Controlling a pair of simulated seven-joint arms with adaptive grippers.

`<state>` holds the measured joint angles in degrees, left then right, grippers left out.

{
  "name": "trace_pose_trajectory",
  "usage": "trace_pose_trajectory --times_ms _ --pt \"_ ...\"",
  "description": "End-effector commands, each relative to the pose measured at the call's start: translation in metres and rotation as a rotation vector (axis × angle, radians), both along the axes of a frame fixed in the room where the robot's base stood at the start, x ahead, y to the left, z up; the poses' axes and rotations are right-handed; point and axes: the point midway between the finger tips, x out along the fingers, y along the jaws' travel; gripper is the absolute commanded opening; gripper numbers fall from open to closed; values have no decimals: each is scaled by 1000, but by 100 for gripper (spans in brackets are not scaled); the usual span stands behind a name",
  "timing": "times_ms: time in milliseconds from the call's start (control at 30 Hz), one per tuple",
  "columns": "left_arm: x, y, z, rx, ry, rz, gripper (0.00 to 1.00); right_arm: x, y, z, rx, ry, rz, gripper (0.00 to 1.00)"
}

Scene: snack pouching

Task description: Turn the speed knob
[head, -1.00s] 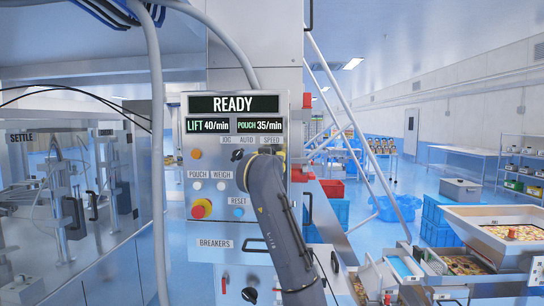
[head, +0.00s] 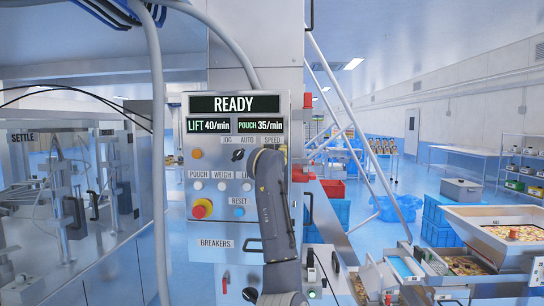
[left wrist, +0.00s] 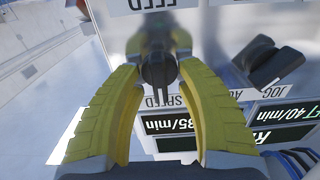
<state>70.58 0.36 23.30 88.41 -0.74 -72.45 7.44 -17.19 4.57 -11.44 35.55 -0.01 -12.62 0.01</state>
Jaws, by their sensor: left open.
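The control panel (head: 217,160) stands upright in the middle of the head view, with a SPEED label near its right edge. The speed knob is hidden behind my left arm there. In the left wrist view, turned upside down, the dark speed knob (left wrist: 158,70) sits on the panel beside its SPEED label. My left gripper (left wrist: 160,48) is open, with its yellow fingers on both sides of the knob. I cannot tell whether either finger touches it. My right gripper is in neither view.
The black selector knob (head: 238,155) for JOG and AUTO is close beside, and shows large in the left wrist view (left wrist: 267,62). A red emergency stop button (head: 201,208) and a blue RESET button (head: 239,212) are lower on the panel. A grey cable (head: 156,150) hangs at the left.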

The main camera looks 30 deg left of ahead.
Motion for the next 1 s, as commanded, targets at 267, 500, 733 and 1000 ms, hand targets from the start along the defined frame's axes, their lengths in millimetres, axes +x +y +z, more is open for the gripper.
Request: trace_pose_trajectory --times_ms 267,500,733,1000 --pt "0 0 0 0 0 0 36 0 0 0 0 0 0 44" --pt "0 0 0 0 0 0 12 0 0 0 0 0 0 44" --pt "0 0 0 0 0 0 0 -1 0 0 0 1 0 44" --pt "0 0 0 -31 -17 -1 0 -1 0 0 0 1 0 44"
